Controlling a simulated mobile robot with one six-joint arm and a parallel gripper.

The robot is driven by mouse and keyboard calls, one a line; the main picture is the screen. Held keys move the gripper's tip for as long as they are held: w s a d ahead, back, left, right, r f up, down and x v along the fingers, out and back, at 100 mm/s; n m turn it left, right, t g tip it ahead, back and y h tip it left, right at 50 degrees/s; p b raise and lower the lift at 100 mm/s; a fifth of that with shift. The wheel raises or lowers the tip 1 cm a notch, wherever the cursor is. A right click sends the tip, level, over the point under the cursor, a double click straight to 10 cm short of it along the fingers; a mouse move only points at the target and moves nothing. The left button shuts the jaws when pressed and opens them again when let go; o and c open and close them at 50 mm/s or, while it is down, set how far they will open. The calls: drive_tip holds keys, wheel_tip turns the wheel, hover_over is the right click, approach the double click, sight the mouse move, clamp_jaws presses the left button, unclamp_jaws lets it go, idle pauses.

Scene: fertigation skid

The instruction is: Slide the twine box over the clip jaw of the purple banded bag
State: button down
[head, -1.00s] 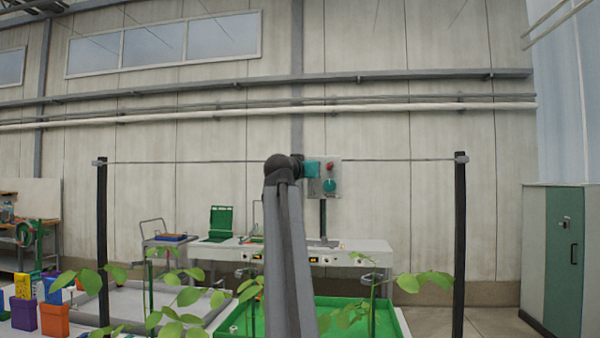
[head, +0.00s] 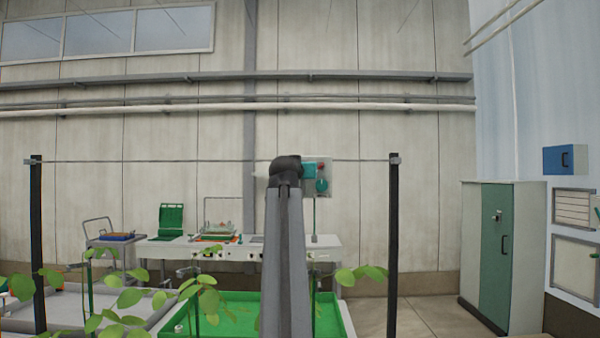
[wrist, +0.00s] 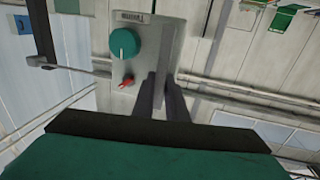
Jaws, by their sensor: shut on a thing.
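A wire between two black posts (head: 393,230) passes near the box's height. Below are a green tray (head: 345,320), a grey tray and leafy plants (head: 205,300). A white bench (head: 155,252) stands behind. A green cabinet (head: 500,255) stands right, with clear floor before it.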

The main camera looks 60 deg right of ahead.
drive_tip(key=shift+s+f, duration=0.1)
drive_tip(key=shift+f, duration=0.15)
drive_tip(key=c, duration=2.1)
unclamp_jaws()
drive_tip(key=shift+o, duration=0.3)
drive_tip(key=shift+r, duration=0.15)
drive_tip(key=shift+a, duration=0.1)
drive_tip(key=b+v, duration=0.1)
drive_tip(key=v, duration=1.2)
drive_tip(key=shift+s+a, duration=0.15)
drive_tip(key=shift+a, duration=0.2)
